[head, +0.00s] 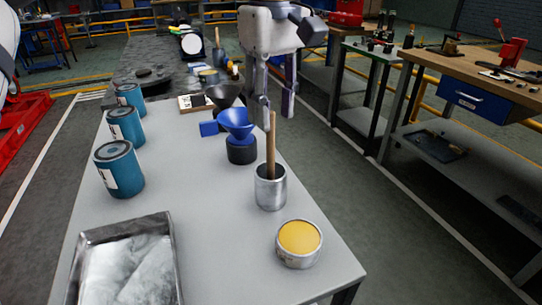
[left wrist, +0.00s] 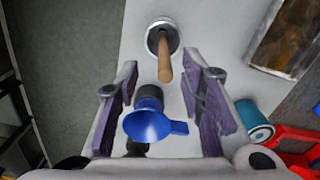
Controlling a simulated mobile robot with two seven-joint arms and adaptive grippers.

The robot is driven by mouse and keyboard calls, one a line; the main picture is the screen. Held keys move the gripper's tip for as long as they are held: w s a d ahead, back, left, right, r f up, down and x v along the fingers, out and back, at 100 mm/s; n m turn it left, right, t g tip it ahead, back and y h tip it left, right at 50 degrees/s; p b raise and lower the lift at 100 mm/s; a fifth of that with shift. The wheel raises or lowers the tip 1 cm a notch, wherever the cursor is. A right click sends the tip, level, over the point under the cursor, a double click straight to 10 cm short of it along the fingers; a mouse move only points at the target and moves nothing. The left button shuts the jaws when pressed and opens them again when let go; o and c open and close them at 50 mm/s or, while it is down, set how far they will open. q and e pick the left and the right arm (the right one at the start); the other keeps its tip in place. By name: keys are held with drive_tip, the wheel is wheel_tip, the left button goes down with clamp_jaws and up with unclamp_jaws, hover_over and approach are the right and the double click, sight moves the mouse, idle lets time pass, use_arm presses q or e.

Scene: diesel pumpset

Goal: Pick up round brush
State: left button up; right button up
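The round brush (head: 270,146) shows as a wooden handle standing upright out of a metal cup (head: 271,188); its bristle end is hidden inside the cup. In the left wrist view the handle (left wrist: 164,62) points up toward the camera from the cup (left wrist: 161,28). My left gripper (head: 277,118) is open and empty, fingers pointing down, near the handle's top and seemingly slightly behind it. In the left wrist view the handle's end lies ahead between the two spread fingers (left wrist: 163,72). My right gripper is in neither view.
A blue funnel (head: 236,123) on a black container (head: 242,151) stands close behind the cup. An open yellow tin (head: 299,240) stands in front. Several blue cans (head: 119,169) line the left side, with a metal tray (head: 165,233) at front left. The table's middle is clear.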

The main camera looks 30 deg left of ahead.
sight(271, 149)
use_arm(q)
drive_tip(key=f, duration=0.8)
drive_tip(key=shift+s+a, duration=0.1)
drive_tip(key=shift+s, duration=0.15)
clamp_jaws()
